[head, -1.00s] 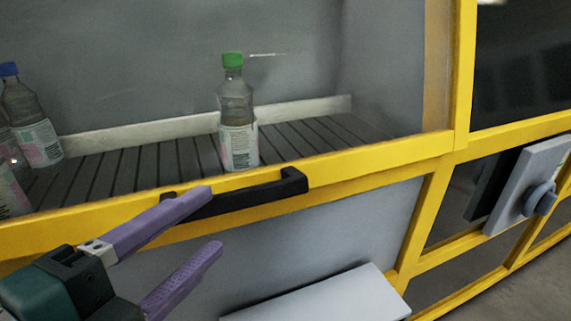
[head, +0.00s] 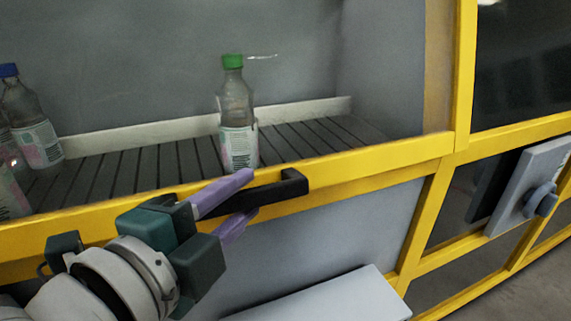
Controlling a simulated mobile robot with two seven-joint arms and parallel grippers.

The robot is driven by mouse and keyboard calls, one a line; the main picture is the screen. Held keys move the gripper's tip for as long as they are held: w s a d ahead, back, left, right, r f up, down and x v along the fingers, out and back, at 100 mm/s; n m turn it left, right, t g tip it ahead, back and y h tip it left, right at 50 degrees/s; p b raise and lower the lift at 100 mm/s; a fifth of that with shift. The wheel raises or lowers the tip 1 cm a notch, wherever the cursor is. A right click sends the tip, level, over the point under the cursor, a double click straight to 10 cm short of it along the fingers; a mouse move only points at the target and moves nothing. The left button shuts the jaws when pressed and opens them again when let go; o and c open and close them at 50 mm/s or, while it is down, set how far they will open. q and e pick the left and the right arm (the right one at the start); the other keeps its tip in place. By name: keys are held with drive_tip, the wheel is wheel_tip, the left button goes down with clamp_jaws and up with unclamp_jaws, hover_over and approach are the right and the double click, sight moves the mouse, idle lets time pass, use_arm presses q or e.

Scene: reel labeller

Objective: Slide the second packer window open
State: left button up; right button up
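The packer window (head: 120,85) is a clear pane in a yellow frame, with bottles showing behind it. Its black bar handle (head: 290,185) is on the yellow lower rail (head: 370,158). My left gripper (head: 252,194) comes in from the lower left. Its purple fingers lie one above and one below the handle, close against it, and look shut on it left of the handle's right end. The handle's left part is hidden behind the gripper. My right gripper is not in view.
A green-capped bottle (head: 238,125) stands on the slatted floor inside; blue-capped bottles (head: 35,120) stand at the left. A pale ledge (head: 325,300) juts out below. A grey plate with a knob (head: 540,198) is on the right.

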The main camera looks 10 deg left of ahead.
use_arm(q)
clamp_jaws()
idle(1.0)
